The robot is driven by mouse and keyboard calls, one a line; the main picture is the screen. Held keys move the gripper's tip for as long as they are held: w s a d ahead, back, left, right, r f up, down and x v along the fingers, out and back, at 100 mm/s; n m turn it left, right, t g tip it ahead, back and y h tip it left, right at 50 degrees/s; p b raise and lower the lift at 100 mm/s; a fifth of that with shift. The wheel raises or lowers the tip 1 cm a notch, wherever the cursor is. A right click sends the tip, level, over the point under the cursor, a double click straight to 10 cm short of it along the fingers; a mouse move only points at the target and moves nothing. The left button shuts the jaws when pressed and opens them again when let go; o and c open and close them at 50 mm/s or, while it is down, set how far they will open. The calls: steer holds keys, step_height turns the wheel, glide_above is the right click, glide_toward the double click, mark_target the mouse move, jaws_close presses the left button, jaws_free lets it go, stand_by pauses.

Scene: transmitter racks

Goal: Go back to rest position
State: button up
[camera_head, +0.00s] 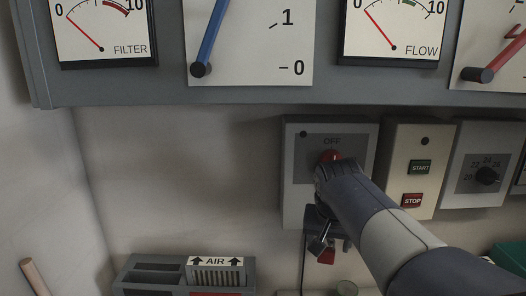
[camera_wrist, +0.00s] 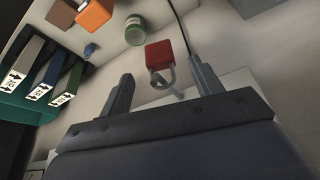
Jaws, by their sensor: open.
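My gripper (camera_wrist: 162,80) is open in the wrist view, with its two fingers apart and nothing held between them. A red padlock (camera_wrist: 158,54) with a metal shackle shows beyond the fingertips. In the head view my arm reaches up from the lower right to the grey switch box marked OFF (camera_head: 297,205) and covers part of it. A red knob (camera_head: 331,156) shows just above the arm's end. The red padlock (camera_head: 327,257) also shows below the box, partly hidden. Whether the gripper touches the box or padlock I cannot tell.
A START/STOP box (camera_head: 396,180) and a dial box (camera_head: 466,178) are on the wall to the right. The gauge panel (camera_head: 250,96) overhangs above. An AIR holder (camera_head: 128,272) is lower left. The wrist view shows a green can (camera_wrist: 134,30) and a teal binder rack (camera_wrist: 22,108).

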mark_target(327, 250)
steer(key=x, duration=0.4)
steer(key=shift+w+f, duration=0.2)
steer(key=shift+f, duration=0.15)
steer(key=shift+s+r+p, duration=0.15)
steer(key=shift+r+p, duration=0.2)
steer(key=shift+r, duration=0.2)
steer(key=shift+s+r, duration=0.25)
steer(key=shift+s, duration=0.3)
steer(key=shift+w, duration=0.1)
